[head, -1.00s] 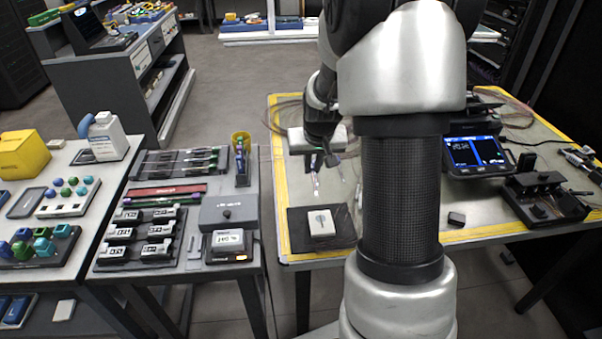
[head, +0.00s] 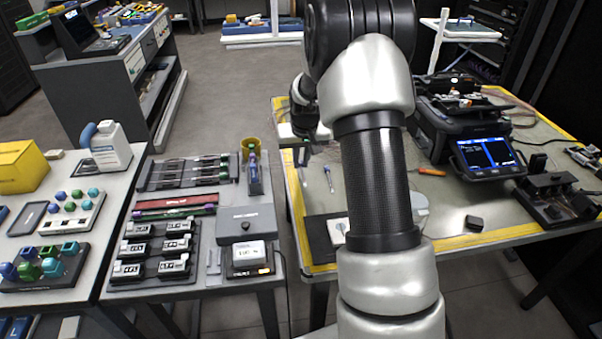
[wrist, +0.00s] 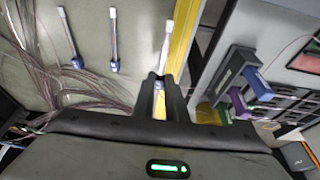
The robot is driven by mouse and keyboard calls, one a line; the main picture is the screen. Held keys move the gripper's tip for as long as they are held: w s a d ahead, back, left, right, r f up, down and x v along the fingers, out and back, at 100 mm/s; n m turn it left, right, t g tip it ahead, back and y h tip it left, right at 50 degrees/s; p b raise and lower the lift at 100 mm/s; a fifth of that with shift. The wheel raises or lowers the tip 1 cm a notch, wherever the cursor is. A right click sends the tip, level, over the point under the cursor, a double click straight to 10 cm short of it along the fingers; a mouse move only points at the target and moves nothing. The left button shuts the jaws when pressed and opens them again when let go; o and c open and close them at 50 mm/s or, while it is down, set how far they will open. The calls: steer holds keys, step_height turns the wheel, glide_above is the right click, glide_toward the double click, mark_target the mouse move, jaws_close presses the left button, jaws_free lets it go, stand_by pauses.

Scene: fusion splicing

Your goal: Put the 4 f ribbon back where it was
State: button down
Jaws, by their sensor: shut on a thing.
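My gripper (wrist: 160,98) is shut on a thin ribbon (wrist: 167,42) with a white outer end, taken to be the 4 f ribbon; no label is readable. In the wrist view, the ribbon sticks out beyond the fingertips, beside the table's yellow edge strip. Two similar white pieces with blue ends, a left one (wrist: 69,38) and a right one (wrist: 114,42), lie apart on the tabletop.
Thin brown fibres (wrist: 45,75) spread over the tabletop. A splicer with a blue screen (head: 485,155) stands right. A dark mat (head: 318,240) lies near the table's front.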

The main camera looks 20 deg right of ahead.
mark_target(301, 168)
steer(key=shift+f+b, duration=0.3)
steer(key=shift+f, duration=1.6)
steer(key=shift+f, duration=0.2)
steer(key=c, duration=1.8)
jaws_free()
steer(key=shift+o, duration=0.2)
steer(key=shift+r, duration=0.1)
